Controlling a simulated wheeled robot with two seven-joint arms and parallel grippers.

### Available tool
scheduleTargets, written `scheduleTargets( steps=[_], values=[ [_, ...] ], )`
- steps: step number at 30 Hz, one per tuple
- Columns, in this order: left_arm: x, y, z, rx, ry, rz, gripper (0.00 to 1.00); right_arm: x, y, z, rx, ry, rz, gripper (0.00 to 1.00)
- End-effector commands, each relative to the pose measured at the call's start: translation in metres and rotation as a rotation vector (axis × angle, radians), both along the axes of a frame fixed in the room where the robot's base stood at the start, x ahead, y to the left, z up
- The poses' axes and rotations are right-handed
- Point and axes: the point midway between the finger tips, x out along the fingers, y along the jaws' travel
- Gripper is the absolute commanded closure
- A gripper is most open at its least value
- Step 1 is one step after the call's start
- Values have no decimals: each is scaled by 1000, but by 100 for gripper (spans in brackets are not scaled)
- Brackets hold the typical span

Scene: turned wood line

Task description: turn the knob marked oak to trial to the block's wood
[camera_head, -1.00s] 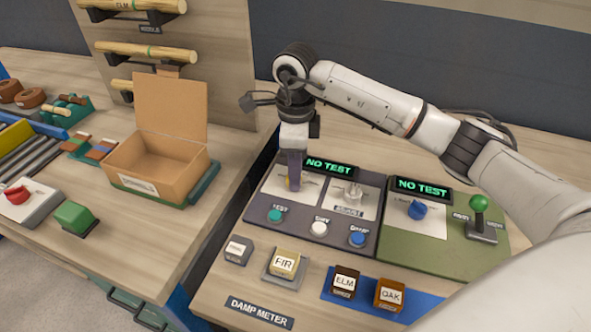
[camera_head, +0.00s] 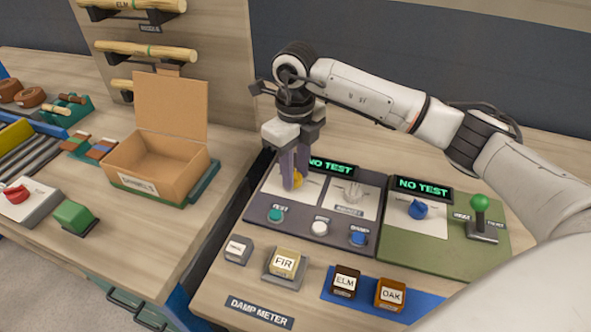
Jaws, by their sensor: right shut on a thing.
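My right gripper (camera_head: 291,184) points down at the left part of the dark grey panel (camera_head: 330,238). It is shut on a yellow knob (camera_head: 298,180), which shows between and behind the fingers. The marks around this knob are mostly hidden by the fingers and too small to read. The display (camera_head: 331,167) above it reads NO TEST. A pale block marked FIR (camera_head: 284,263) sits on a small grey stand in front of the panel. A dark block marked ELM (camera_head: 345,283) and an orange-brown block marked OAK (camera_head: 390,294) stand on a blue mat (camera_head: 428,303). My left gripper is not in view.
On the dark panel are a grey knob (camera_head: 352,192) and teal, white and blue buttons. The green panel (camera_head: 445,235) at right has a blue knob (camera_head: 418,209), a green-topped lever (camera_head: 480,204) and another NO TEST display. An open carton (camera_head: 157,165) stands at left.

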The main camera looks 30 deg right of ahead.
Motion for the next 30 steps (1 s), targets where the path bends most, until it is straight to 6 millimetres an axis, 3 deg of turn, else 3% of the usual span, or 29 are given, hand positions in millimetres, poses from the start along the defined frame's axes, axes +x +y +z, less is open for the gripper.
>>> scheduleTargets(
  steps=[9, 23, 24, 25, 30],
  values=[
    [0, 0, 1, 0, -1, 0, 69, 0, 0, 1, 0, -2, -103, 95],
    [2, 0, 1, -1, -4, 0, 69, 1, 0, 1, 0, -2, -118, 95],
    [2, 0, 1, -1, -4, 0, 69, 1, 0, 1, 0, -2, -117, 69],
    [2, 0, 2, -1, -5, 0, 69, 1, 0, 1, 0, -2, -117, 65],
    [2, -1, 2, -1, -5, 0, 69, 0, 0, 1, -1, -1, -117, 65]
  ],
)
